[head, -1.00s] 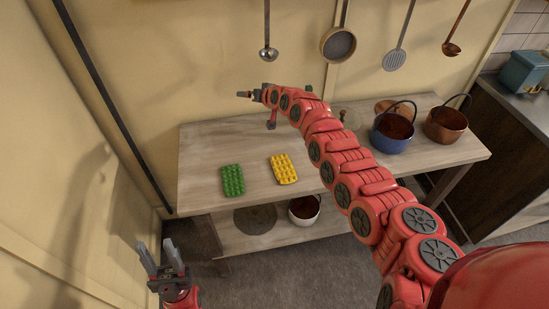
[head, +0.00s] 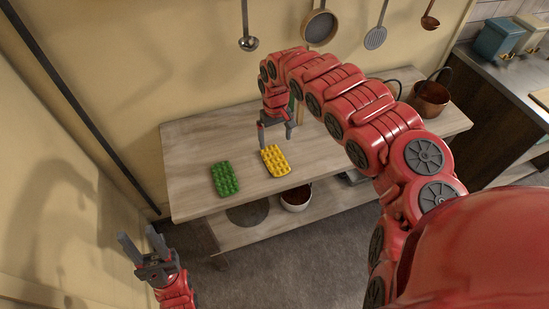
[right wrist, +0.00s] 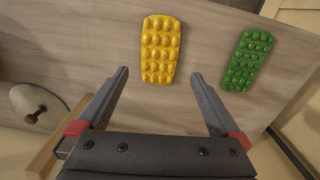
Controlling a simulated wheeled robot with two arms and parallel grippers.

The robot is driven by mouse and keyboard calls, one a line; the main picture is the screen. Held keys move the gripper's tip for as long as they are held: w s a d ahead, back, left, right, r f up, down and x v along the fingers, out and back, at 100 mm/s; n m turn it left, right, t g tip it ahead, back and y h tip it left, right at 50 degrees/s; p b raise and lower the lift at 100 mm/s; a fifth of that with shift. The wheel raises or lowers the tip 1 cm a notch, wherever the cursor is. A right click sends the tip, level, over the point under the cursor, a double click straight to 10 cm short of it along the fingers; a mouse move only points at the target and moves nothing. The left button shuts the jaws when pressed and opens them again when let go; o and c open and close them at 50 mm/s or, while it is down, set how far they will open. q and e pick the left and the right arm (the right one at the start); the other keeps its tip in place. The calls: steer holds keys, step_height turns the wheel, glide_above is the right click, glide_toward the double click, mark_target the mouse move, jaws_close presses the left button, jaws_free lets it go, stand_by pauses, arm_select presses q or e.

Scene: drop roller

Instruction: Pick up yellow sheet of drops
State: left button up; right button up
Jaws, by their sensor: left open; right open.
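The yellow sheet of drops (head: 275,160) lies flat on the wooden table, to the right of a green sheet of drops (head: 225,179). In the right wrist view the yellow sheet (right wrist: 161,50) is ahead of the fingertips, roughly centred between them, and the green sheet (right wrist: 246,60) is to its right. My right gripper (head: 275,132) is open and empty, pointing down just behind the yellow sheet; its open fingers also show in the right wrist view (right wrist: 160,77). My left gripper (head: 142,246) is open and empty, low at the left, away from the table.
The wooden table (head: 195,150) has clear room around both sheets. A copper pot (head: 430,100) stands at its right end, and a pot (head: 296,199) sits on the lower shelf. A lidded item (right wrist: 38,106) is left of my right gripper. Utensils hang on the wall.

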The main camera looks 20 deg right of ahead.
glide_above(275, 159)
step_height(275, 159, down, 5)
steer(key=shift+r+p, duration=0.1)
steer(key=shift+p, duration=0.25)
steer(key=shift+a+f+p, duration=0.1)
steer(key=shift+f+p, duration=0.25)
steer(key=shift+f, duration=0.35)
steer(key=shift+w+f, duration=0.1)
steer(key=shift+f, duration=1.85)
steer(key=shift+c, duration=0.3)
steer(key=c, duration=1.2)
steer(key=shift+o, duration=0.2)
steer(key=shift+r, duration=0.1)
